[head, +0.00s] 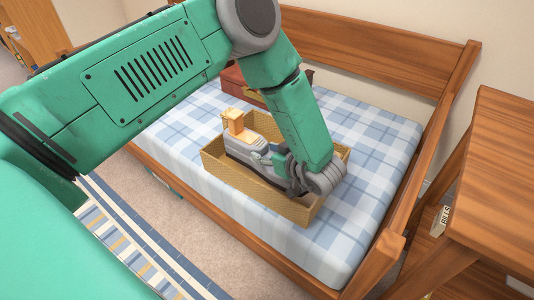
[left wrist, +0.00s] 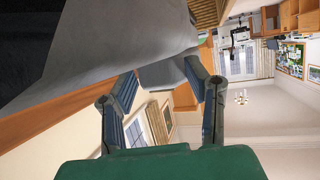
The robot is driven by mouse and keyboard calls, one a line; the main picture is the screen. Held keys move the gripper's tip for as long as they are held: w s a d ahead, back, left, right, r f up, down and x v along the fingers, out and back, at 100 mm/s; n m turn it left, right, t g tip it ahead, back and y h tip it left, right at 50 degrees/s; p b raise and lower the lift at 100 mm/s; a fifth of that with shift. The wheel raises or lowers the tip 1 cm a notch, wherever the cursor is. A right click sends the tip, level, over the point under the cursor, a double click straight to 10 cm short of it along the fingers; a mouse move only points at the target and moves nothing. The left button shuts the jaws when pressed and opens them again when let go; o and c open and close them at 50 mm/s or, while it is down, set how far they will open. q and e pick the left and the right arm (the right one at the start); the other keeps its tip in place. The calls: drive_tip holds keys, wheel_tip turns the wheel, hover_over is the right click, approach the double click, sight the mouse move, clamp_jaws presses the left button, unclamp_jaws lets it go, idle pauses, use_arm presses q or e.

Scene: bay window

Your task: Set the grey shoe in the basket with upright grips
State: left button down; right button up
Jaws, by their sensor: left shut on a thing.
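The grey shoe (head: 241,148) is inside the outline of the tan woven basket (head: 262,192), which lies on the bed. My left gripper (head: 277,160) reaches down over the basket and is shut on the shoe. I cannot tell whether the shoe's sole touches the basket floor. An orange upright piece (head: 235,121) shows at the shoe's far left end; I cannot tell if it belongs to the shoe or the basket. In the left wrist view the grey shoe (left wrist: 130,35) fills the upper left, close to the fingers (left wrist: 165,82). My right gripper is not in view.
The bed has a blue plaid cover (head: 372,205) and a wooden headboard (head: 385,50). A red-brown box (head: 235,80) sits behind the basket, partly hidden by my arm. A wooden desk (head: 510,150) stands at the right. The cover right of the basket is clear.

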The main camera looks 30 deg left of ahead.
use_arm(q)
drive_tip(key=shift+a+f, duration=0.25)
drive_tip(key=shift+a, duration=0.55)
drive_tip(key=shift+a+f, duration=0.25)
drive_tip(key=shift+f, duration=0.1)
drive_tip(key=shift+s+d+f, duration=0.1)
drive_tip(key=shift+s+d, duration=0.05)
drive_tip(key=shift+d, duration=0.55)
drive_tip(key=c, duration=0.8)
unclamp_jaws()
drive_tip(key=shift+d, duration=0.1)
drive_tip(key=shift+c, duration=0.2)
drive_tip(key=shift+a+f, duration=0.15)
drive_tip(key=shift+a, duration=0.1)
drive_tip(key=shift+a+r, duration=0.1)
drive_tip(key=shift+r, duration=0.25)
drive_tip(key=p+v, duration=0.1)
drive_tip(key=v, duration=0.3)
drive_tip(key=p+v, duration=0.1)
drive_tip(key=v, duration=0.3)
drive_tip(key=p+v, duration=0.1)
drive_tip(key=v, duration=0.3)
drive_tip(key=shift+w+a+r, duration=0.15)
drive_tip(key=shift+w+r, duration=0.1)
drive_tip(key=shift+r, duration=0.25)
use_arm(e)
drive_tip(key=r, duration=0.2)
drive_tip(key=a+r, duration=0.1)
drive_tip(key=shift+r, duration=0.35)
